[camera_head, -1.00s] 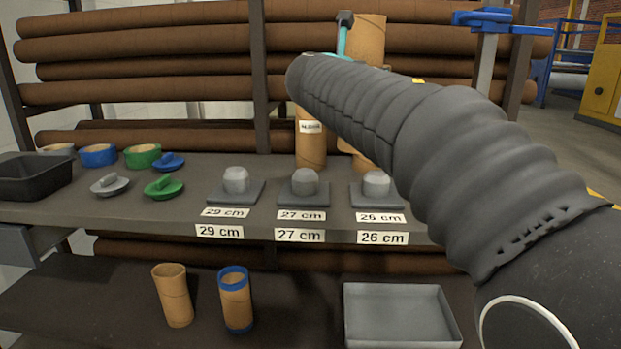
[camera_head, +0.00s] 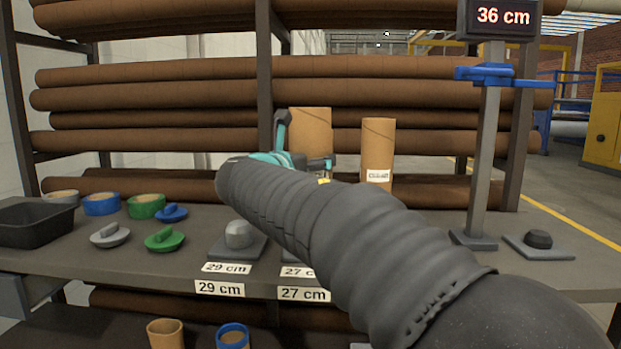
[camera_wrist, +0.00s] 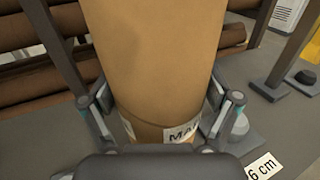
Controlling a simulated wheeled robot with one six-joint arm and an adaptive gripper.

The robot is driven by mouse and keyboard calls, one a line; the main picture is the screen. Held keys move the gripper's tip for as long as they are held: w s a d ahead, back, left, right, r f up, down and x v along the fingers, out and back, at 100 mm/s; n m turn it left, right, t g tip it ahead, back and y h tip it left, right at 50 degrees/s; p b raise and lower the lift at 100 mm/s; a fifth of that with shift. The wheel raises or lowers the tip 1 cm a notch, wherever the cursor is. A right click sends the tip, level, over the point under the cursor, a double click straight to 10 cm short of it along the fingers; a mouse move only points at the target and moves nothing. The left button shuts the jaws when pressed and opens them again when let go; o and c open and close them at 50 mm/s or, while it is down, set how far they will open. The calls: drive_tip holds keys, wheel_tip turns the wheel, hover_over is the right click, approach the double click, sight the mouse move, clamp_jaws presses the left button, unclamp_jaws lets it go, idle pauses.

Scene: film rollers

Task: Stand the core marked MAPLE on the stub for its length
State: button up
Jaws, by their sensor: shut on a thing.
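My gripper (camera_wrist: 158,120) is shut around a tall brown cardboard core (camera_wrist: 150,60). Its white label shows "MA"; the rest is hidden. In the head view the held core (camera_head: 310,128) is upright, with its lower part behind my arm. The grey stub marked 29 cm (camera_head: 239,235) stands empty to the left. The label 27 cm (camera_head: 303,294) shows, but its stub is hidden by my arm. In the wrist view a stub (camera_wrist: 238,122) beside a label ending in "6 cm" stands empty to the right of my gripper. The held core's bottom end is hidden.
Another labelled core (camera_head: 378,150) stands at the back. A measuring post (camera_head: 485,150) reads 36 cm; a dark stub on a plate (camera_head: 538,240) is beside it. Coloured rings, knobbed plugs and a black bin (camera_head: 35,223) fill the left. Two short cores are below.

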drive_tip(key=shift+f+b, duration=0.3)
drive_tip(key=shift+f, duration=1.6)
drive_tip(key=o, duration=1.2)
drive_tip(key=shift+f, duration=0.1)
drive_tip(key=v, duration=1.2)
drive_tip(key=shift+b, duration=0.35)
